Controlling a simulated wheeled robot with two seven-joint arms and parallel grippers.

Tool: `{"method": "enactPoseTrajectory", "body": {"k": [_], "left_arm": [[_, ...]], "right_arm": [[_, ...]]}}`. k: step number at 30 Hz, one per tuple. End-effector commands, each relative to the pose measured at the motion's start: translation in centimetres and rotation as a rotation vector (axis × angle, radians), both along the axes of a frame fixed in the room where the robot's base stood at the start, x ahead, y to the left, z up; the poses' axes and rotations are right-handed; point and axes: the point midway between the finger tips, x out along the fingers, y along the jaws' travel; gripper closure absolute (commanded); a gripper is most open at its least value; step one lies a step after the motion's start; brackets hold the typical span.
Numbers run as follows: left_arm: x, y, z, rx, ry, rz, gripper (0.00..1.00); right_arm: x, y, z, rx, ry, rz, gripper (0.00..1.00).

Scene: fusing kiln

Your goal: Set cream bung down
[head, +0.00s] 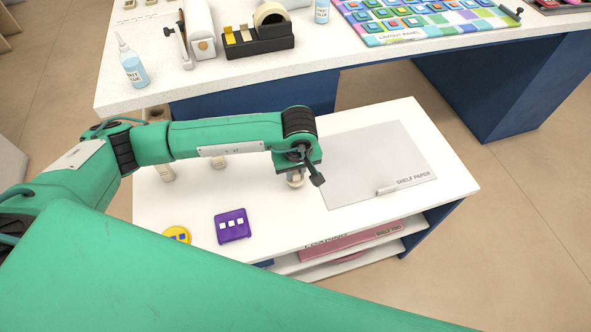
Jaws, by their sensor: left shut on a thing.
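My left gripper (307,176) is over the middle of the white low table (350,112), pointing down and shut on a cream bung (295,181). The bung is a small pale cylinder, upright, its upper part hidden by the gripper. Its lower end is at or just above the table top; I cannot tell whether it touches. It is just left of the grey shelf paper sheet (375,150). Two similar cream pieces stand to the left on the table, one (166,173) near the left edge and one (218,163) partly behind my arm. My right gripper is out of view.
A purple tile (232,226) with small white squares and a yellow round piece (177,235) lie near the table's front left. A small pale bar (387,191) lies on the paper's front edge. A higher speckled bench (130,100) stands behind, holding a glue bottle (132,65) and tape dispenser (258,42).

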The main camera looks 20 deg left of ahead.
Motion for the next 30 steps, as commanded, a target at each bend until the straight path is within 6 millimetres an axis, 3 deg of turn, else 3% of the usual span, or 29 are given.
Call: {"method": "enactPoseTrajectory", "body": {"k": [1, 2, 4, 5, 18, 21, 30], "left_arm": [[0.0, 0.0, -0.1, 0.000, 0.000, 0.000, 1.00], [0.0, 0.0, 0.0, 0.000, 0.000, 0.000, 0.75], [0.0, 0.0, 0.0, 0.000, 0.000, 0.000, 0.61], [0.0, 0.0, 0.0, 0.000, 0.000, 0.000, 0.59], [0.0, 0.0, 0.4, 0.000, 0.000, 0.000, 0.59], [0.0, -0.2, 2.2, -0.002, -0.006, -0.002, 0.59], [-0.8, -0.6, 8.8, -0.002, -0.005, -0.001, 0.59]], "right_arm": [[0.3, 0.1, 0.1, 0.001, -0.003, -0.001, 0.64], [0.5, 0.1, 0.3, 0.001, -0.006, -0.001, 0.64], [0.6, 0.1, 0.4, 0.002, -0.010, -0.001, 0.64], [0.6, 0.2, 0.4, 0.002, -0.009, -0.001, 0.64], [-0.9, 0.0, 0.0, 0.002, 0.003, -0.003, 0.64], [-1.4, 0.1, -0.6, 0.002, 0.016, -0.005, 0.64], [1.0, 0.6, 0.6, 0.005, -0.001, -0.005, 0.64]]}}
